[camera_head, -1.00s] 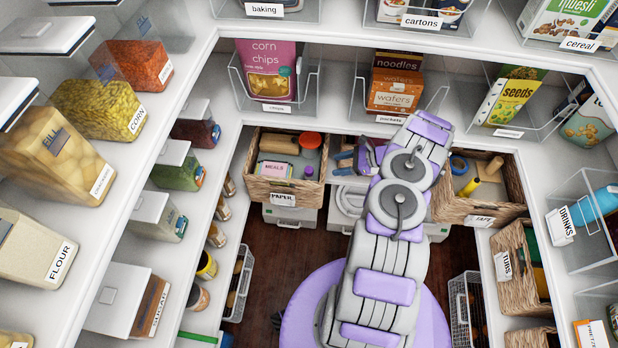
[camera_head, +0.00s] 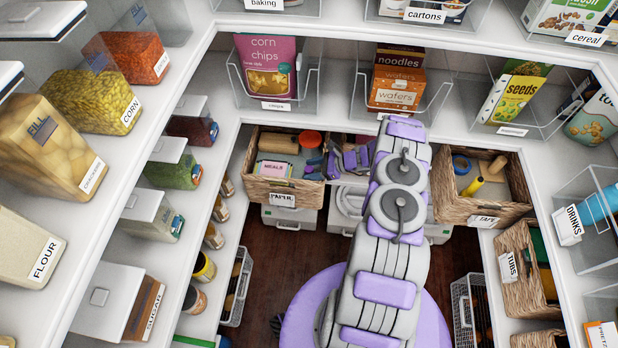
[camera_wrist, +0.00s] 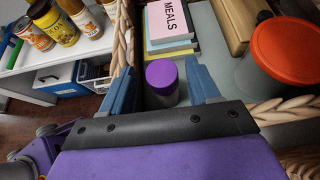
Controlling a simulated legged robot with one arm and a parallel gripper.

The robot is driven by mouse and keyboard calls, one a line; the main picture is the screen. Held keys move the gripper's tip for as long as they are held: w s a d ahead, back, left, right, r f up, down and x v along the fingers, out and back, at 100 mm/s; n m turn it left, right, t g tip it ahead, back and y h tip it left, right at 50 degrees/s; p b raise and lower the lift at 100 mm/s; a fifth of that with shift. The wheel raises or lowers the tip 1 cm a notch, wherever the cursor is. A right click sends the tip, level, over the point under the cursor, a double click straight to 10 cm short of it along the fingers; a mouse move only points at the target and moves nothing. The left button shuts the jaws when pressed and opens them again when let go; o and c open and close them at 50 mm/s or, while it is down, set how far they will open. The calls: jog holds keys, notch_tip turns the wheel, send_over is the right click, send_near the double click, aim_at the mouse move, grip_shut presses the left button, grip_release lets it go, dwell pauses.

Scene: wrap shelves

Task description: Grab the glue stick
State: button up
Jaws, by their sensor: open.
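My gripper (camera_wrist: 158,72) is open, with one blue finger on each side of the glue stick in the picture. I cannot tell whether either finger touches it. The left finger overlaps the basket's braided rim (camera_wrist: 122,30). In the head view my gripper (camera_head: 316,165) is at the right side of the PAPER basket (camera_head: 283,190), and the glue stick is hard to make out behind it.
The basket also holds a pink MEALS book (camera_wrist: 168,22), an orange-lidded jar (camera_wrist: 285,55) and a brown wooden-looking item (camera_wrist: 232,20). Spice jars (camera_wrist: 62,24) stand on the shelf at left. A TAPE basket (camera_head: 485,208) is to the right. A shelf with packets is above.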

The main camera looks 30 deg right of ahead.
grip_shut()
dwell(0.6)
